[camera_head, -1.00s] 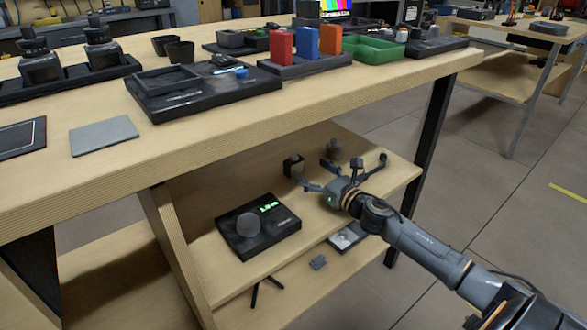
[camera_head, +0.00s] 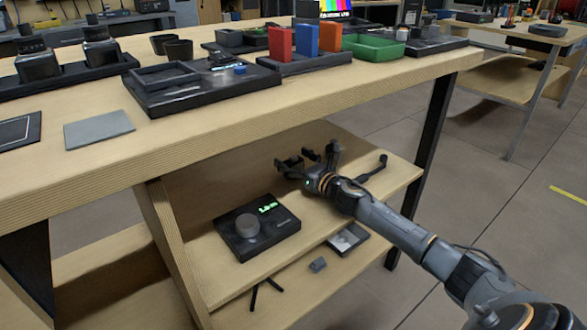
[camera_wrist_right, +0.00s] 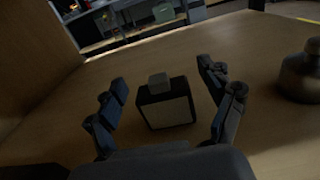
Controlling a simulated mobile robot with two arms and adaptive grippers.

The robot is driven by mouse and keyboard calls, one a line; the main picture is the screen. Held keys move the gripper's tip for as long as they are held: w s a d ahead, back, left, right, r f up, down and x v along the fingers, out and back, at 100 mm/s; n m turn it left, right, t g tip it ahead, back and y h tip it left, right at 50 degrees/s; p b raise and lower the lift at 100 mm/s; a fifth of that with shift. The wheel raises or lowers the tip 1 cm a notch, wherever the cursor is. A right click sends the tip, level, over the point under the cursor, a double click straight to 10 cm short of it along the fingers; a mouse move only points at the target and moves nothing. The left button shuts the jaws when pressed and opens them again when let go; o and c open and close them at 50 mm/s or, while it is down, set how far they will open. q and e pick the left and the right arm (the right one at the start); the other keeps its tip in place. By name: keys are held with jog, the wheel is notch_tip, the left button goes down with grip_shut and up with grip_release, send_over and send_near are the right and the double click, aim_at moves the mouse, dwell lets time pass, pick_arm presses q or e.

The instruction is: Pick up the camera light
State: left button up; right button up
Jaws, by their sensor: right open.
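The camera light (camera_wrist_right: 167,108) is a small dark box with a pale front panel and a grey block on top. It stands upright on the wooden shelf (camera_wrist_right: 265,115) in the right wrist view. My right gripper (camera_wrist_right: 163,80) is open, with one finger on each side of the light and a gap on both sides. In the head view my right gripper (camera_head: 308,162) is low over the lower shelf under the bench, and its fingers largely hide the light. My left gripper is not in view.
A rounded metal object (camera_wrist_right: 303,75) stands right of the right finger. A black device with a grey knob and green display (camera_head: 257,228) sits nearer on the shelf. The bench top (camera_head: 330,85) is above, with its leg (camera_head: 430,140) to the right.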

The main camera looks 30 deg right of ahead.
jog(key=shift+c, duration=0.2)
jog(key=c, duration=1.3)
jog(key=shift+r, duration=0.2)
